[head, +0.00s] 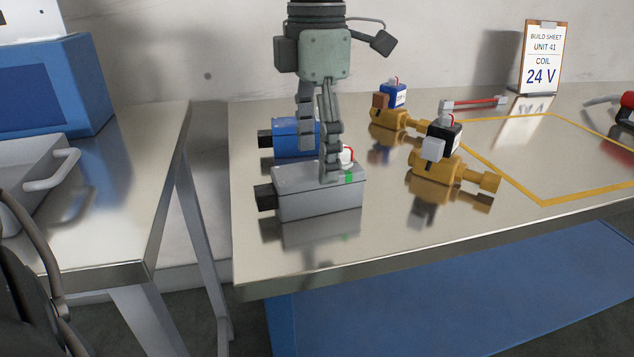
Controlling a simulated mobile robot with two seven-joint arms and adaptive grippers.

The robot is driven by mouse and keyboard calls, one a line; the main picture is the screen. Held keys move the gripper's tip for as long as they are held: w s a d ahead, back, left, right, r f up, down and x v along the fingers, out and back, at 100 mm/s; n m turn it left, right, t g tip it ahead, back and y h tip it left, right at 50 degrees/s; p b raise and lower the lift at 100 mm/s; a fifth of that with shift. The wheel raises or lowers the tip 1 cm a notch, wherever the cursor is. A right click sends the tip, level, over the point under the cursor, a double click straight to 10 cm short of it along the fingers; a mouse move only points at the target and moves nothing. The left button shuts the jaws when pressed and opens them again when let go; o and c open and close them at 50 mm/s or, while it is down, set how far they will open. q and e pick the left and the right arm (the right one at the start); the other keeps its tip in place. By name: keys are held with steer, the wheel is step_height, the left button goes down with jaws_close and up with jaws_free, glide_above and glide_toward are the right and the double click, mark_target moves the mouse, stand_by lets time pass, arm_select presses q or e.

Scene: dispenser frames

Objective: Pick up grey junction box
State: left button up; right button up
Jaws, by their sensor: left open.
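The grey junction box (318,198) sits on the steel table near its left end, with a black fitting on its left side and a green mark on its front right. A blue box (290,137) with a similar black fitting stands just behind it. My left gripper (318,165) points straight down over the grey box. It is open, with one finger in front at the box's top and the other further back toward the blue box. Whether the fingers touch the grey box cannot be told. My right gripper does not show.
Two brass valves with coils stand to the right, one nearer (435,165) and one farther (391,117). A red-handled tool (475,102) and a build sheet stand (542,58) are at the back. A gap separates the left table (110,215).

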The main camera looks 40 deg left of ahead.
mark_target(315, 169)
arm_select(q)
steer(key=f, duration=0.5)
steer(key=shift+w+a+f, duration=0.15)
steer(key=shift+a, duration=0.05)
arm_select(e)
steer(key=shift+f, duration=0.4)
arm_select(q)
steer(key=shift+c, duration=0.4)
steer(key=c, duration=1.3)
steer(key=shift+c, duration=0.2)
